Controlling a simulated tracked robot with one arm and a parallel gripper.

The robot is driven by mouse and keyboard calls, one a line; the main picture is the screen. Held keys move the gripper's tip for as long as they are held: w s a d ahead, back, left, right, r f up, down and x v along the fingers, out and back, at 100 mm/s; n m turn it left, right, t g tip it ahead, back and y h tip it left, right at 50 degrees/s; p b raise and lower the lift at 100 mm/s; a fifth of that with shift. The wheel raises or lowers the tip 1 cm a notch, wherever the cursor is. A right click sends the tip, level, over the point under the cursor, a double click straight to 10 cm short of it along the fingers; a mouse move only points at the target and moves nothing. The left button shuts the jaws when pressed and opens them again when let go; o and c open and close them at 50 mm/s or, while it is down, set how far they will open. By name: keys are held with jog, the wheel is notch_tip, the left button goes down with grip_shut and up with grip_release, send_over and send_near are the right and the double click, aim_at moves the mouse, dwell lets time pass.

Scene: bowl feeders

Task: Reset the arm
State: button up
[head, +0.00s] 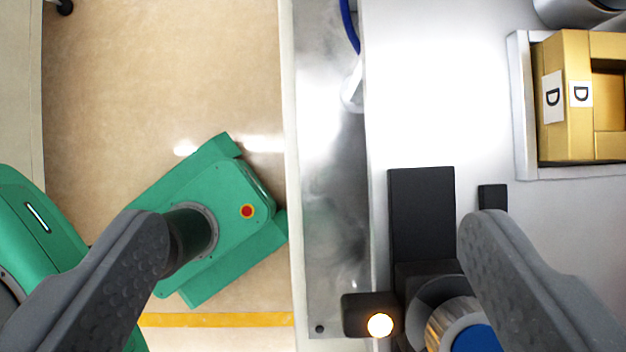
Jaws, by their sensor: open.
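My gripper (315,225) is open and empty. Its two grey ribbed fingers are spread wide, one at the lower left and one at the lower right. The left finger lies in front of part of my own green body. The right finger is over the light bench top, just right of a black fixture (421,212). The picture does not show whether the fingers touch anything.
The bench (455,100) fills the right side, with a metal strip (330,180) along its left edge. A yellow box marked D (565,125) sits in a grey tray (522,110). A lit lamp (380,325) and a blue-topped metal cylinder (450,325) are at the bottom. The upper-left floor (170,80) is clear.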

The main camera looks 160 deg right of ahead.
jog(key=w+a+r+m+t+h, duration=0.1)
jog(key=w+r+m+t+h, duration=0.15)
jog(key=r, duration=0.65)
jog(key=w+a+r+m+t+h, duration=0.1)
jog(key=w+r+m+t, duration=0.25)
jog(key=r, duration=0.45)
jog(key=s+a+r+m+t, duration=0.1)
jog(key=a+r+m+t, duration=0.1)
jog(key=r, duration=1)
jog(key=a+r+m+t+h+b, duration=0.1)
jog(key=a+r+m+t, duration=0.1)
jog(key=a+r, duration=0.5)
notch_tip(320, 180, up, 5)
jog(key=shift+s+a+f+m+t, duration=0.15)
jog(key=shift+s+m+t, duration=0.2)
jog(key=shift+t, duration=0.55)
